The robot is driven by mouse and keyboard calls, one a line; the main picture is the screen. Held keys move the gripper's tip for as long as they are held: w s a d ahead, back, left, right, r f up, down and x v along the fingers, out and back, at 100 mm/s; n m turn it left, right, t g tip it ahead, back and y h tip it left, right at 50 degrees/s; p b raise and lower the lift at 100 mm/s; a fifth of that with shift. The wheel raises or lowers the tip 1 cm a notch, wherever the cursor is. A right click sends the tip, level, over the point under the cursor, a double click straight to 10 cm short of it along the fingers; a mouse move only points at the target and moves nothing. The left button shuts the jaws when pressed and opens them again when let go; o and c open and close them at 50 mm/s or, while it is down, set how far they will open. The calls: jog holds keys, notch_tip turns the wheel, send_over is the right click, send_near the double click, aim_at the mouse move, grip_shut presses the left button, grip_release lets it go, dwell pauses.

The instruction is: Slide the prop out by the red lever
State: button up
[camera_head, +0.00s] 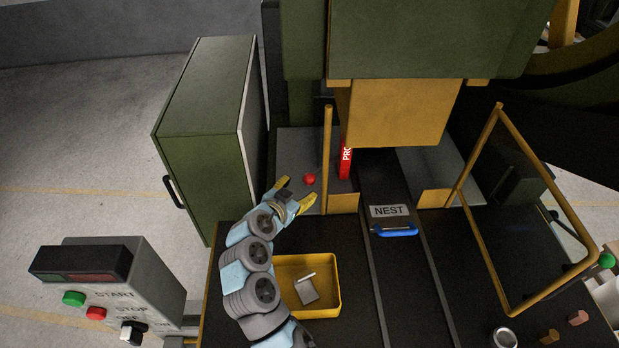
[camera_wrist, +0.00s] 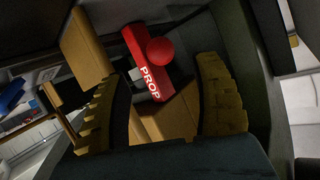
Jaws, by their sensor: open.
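The red prop (camera_head: 345,162) stands upright under the yellow press head, in the left part of the machine bed. My gripper (camera_head: 297,190) is open just left of the ball. In the wrist view its yellow fingers (camera_wrist: 165,105) are spread wide, with the ball and prop ahead between them. Nothing is held.
A yellow frame post (camera_head: 326,150) stands between ball and prop. The yellow press head (camera_head: 398,112) hangs above. A green cabinet (camera_head: 200,130) is at left. A yellow tray (camera_head: 328,311), a NEST plate (camera_head: 388,211), a blue-handled item (camera_head: 395,230) and a control box (camera_head: 110,285) are nearer.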

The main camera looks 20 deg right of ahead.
aim_at(307, 182)
jog(key=shift+p+x, duration=0.45)
jog(key=shift+x, duration=3.35)
jog(key=shift+c, duration=0.3)
grip_shut()
